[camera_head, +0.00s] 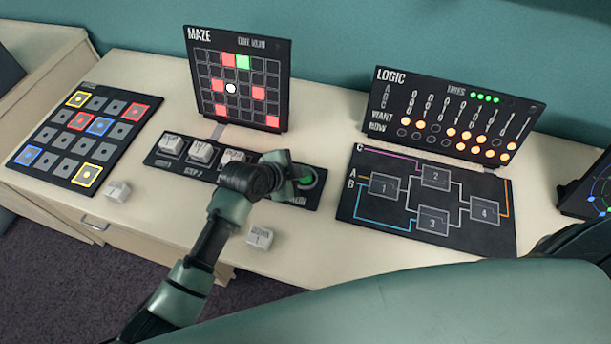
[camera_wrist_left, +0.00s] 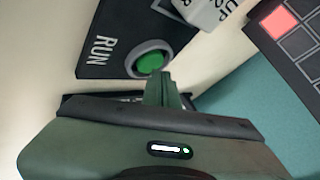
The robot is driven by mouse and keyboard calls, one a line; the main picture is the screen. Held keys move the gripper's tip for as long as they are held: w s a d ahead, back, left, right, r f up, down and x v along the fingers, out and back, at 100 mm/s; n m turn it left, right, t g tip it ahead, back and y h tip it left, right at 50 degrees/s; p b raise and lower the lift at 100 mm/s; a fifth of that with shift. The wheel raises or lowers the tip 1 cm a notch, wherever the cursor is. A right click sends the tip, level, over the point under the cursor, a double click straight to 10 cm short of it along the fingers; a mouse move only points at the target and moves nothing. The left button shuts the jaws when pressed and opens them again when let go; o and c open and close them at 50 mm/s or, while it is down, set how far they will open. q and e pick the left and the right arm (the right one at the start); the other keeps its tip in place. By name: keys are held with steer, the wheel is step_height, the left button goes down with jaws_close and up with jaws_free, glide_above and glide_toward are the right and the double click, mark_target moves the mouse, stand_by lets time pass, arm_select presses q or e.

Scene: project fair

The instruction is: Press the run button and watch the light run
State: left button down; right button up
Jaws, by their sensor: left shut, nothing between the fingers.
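The green run button (camera_head: 309,180) sits in a grey ring at the right end of the black step panel (camera_head: 159,161). It also shows in the left wrist view (camera_wrist_left: 150,64), beside the word RUN. My left gripper (camera_head: 292,176) is shut and empty, its fingertips (camera_wrist_left: 158,78) right at the button's edge. I cannot tell whether they touch it. White blocks (camera_head: 201,152) stand in the panel's slots; my arm hides part of the row. The upright maze board (camera_head: 202,70) behind shows a white light (camera_head: 231,88), a green cell (camera_head: 243,62) and several red cells.
Loose white blocks lie on the table (camera_head: 330,236) at front left (camera_head: 118,190) and in front of the panel (camera_head: 260,236). A tile board (camera_head: 60,140) lies left. The logic board (camera_head: 450,110) and its circuit panel (camera_head: 430,200) are right.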

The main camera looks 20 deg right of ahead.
mark_target(303, 179)
arm_select(q)
steer(key=shift+f, duration=0.55)
stand_by(0.9)
steer(key=shift+r+p, duration=0.6)
steer(key=shift+r, duration=0.3)
step_height(303, 179, up, 5)
steer(key=p, duration=0.4)
steer(key=shift+p, duration=0.35)
stand_by(0.3)
